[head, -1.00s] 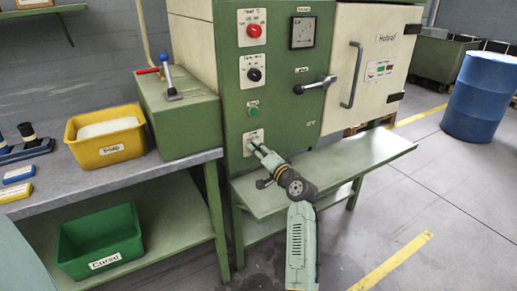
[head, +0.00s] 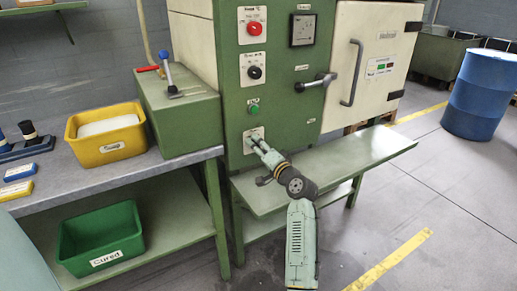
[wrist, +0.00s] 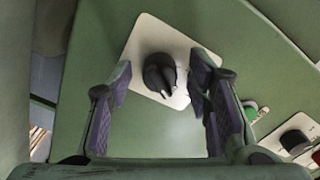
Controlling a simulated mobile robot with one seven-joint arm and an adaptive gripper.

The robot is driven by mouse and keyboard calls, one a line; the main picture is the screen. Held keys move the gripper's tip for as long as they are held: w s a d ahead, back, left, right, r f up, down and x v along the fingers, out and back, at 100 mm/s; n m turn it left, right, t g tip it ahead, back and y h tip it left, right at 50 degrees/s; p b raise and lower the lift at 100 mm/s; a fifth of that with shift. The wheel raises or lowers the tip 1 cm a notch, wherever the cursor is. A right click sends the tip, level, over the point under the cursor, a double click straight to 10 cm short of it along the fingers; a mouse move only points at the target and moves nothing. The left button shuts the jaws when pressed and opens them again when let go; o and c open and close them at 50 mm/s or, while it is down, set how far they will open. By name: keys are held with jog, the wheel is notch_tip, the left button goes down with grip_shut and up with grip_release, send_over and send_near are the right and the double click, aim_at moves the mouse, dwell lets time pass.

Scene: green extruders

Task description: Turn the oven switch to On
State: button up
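The oven (head: 232,100) is a green cabinet with a cream door at its right. Its lowest switch is a black rotary knob (wrist: 160,75) on a white plate (wrist: 142,38) in the wrist view. The knob's pointer is directed down and slightly right in that picture. My gripper (wrist: 160,73) is open, with one purple-padded finger on each side of the knob and gaps showing between pads and knob. In the head view my gripper (head: 256,142) is at the lowest white plate (head: 251,133), and its fingers hide the knob there. Lettering on the plate is unreadable.
A green shelf (head: 365,155) lies below. A bench with a yellow bin (head: 103,150) stands left.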

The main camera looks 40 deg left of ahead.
jog(key=v, duration=1.2)
dwell(0.4)
